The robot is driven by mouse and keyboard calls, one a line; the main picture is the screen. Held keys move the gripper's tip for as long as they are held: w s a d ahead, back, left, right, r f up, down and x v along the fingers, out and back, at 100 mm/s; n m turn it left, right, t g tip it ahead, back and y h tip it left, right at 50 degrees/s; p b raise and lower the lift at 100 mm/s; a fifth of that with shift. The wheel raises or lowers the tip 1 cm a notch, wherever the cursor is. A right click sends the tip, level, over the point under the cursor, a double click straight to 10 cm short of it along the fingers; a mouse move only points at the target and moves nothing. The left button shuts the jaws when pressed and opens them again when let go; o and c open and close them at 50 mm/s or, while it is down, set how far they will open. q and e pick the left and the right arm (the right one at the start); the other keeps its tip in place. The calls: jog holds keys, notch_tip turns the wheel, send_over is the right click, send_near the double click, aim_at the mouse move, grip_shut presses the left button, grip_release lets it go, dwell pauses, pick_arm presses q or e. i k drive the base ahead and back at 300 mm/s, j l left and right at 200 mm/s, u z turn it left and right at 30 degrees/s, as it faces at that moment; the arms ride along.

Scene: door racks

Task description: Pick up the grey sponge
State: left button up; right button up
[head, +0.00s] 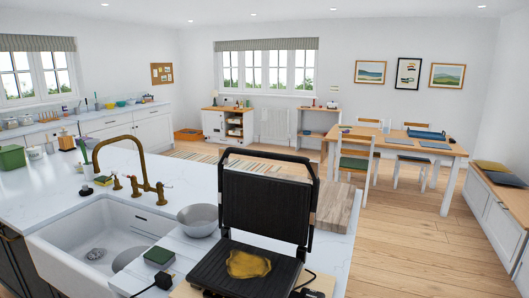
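No thing in the head view is clearly a grey sponge. A small block with a dark green top (159,256), sponge-like, lies on the white ribbed drainboard right of the sink. Another sponge-like block, green and yellow (103,181), lies on the counter behind the sink, left of the brass tap. A small round grey item (96,254) lies on the bottom of the white sink (62,249); I cannot tell whether it is a drain part or a scrubber. Neither of my grippers is in view.
An open black grill (262,205) with a yellow patch on its lower plate stands front centre. A grey bowl (199,220) is between it and the brass tap (142,185). A black plug (164,281) lies near the front. Wooden floor is open beyond, before the dining table (445,149).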

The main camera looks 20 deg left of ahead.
aim_at(160, 257)
jog(key=u, duration=1.45)
